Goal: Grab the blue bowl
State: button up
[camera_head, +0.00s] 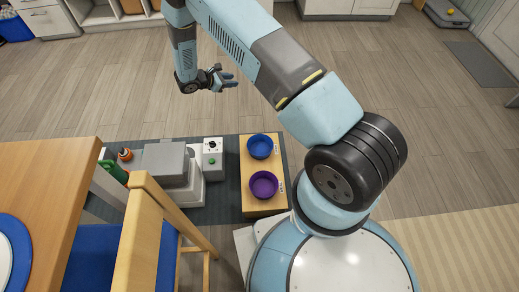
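The blue bowl (260,147) sits upright at the far end of a low wooden stand (252,206). A purple bowl (264,186) sits nearer on the same stand. My gripper (233,80) is in the air, above and slightly left of the blue bowl in the picture, well apart from it. Its two small fingers point right and look apart, with nothing between them. Nothing hides the blue bowl.
A grey machine (172,165) with a white control box (212,158) stands left of the wooden stand. A wooden chair (145,225) with a blue seat and a table (45,185) are at the left. The floor beyond the stand is clear.

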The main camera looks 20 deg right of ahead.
jog(key=s+a+f+n+t+y, duration=0.15)
jog(key=s+f+n, duration=0.25)
jog(key=f, duration=0.9)
jog(key=s+f+n+t, duration=0.3)
jog(key=s+f+n, duration=0.15)
jog(key=f, duration=0.85)
jog(key=s+a+f+n+t+y, duration=0.1)
jog(key=s+f+n+t, duration=0.3)
jog(key=f, duration=0.9)
jog(key=w+d+f, duration=0.1)
jog(key=w+d, duration=0.1)
jog(key=w+d+f+g, duration=0.1)
jog(key=w+d+f, duration=0.1)
jog(key=w+d, duration=0.1)
jog(key=w+d+f+m+g, duration=0.1)
jog(key=w+d+f, duration=0.1)
jog(key=w, duration=0.1)
jog(key=shift+w+d+g, duration=0.25)
jog(key=shift+r, duration=0.1)
grip_shut()
